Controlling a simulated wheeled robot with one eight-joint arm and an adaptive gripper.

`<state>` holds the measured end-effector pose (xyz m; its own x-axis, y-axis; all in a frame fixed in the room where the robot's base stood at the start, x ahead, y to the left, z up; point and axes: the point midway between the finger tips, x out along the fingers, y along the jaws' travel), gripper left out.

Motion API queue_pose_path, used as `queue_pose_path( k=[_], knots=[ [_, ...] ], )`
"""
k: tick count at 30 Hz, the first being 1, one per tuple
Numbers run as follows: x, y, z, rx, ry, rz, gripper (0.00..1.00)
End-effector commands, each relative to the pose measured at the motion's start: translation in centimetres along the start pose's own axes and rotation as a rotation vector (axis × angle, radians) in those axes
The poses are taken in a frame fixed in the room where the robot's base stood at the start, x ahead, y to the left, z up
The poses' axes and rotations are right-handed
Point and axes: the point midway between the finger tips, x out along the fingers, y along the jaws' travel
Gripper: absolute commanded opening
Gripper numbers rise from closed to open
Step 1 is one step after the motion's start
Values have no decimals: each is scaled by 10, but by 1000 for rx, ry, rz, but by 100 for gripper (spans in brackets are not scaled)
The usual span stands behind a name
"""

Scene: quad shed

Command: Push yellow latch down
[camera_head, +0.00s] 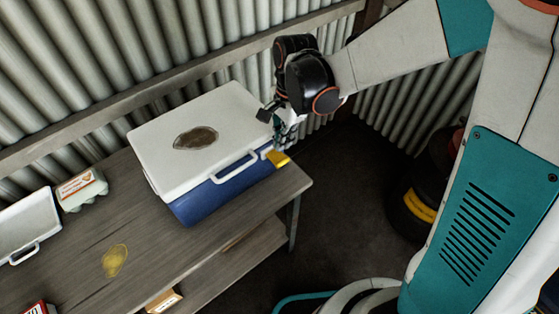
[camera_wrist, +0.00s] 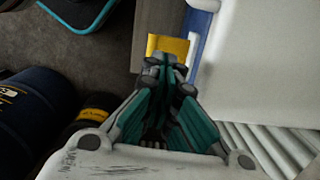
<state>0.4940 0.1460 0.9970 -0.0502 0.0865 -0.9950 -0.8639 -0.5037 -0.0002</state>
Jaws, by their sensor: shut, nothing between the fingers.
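The yellow latch (camera_head: 278,158) sits on the right end of a blue cooler (camera_head: 225,190) with a white lid (camera_head: 160,150). The lid is closed, with a dark oval patch on top. My gripper (camera_head: 283,148) is at the cooler's right end, at the latch. In the wrist view my gripper (camera_wrist: 167,62) is shut and empty, its fingertips overlapping the lower edge of the yellow latch (camera_wrist: 168,43). I cannot tell whether they touch it. The latch's part behind the fingertips is hidden.
The cooler stands on a wooden workbench (camera_head: 150,240) against a corrugated wall. An egg carton (camera_head: 82,188) and a white tray (camera_head: 28,228) lie at the left. A dark barrel (camera_wrist: 30,120) stands on the floor.

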Motion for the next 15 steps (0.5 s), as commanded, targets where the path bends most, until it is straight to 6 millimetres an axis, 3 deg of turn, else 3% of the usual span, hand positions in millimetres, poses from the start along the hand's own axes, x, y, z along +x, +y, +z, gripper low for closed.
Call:
queue_pose_path(
  k=[6, 15],
  knots=[
    [31, 0, 0, -1, 0, 0, 0],
    [41, 0, 0, 0, 0, -1, 0]
  ],
)
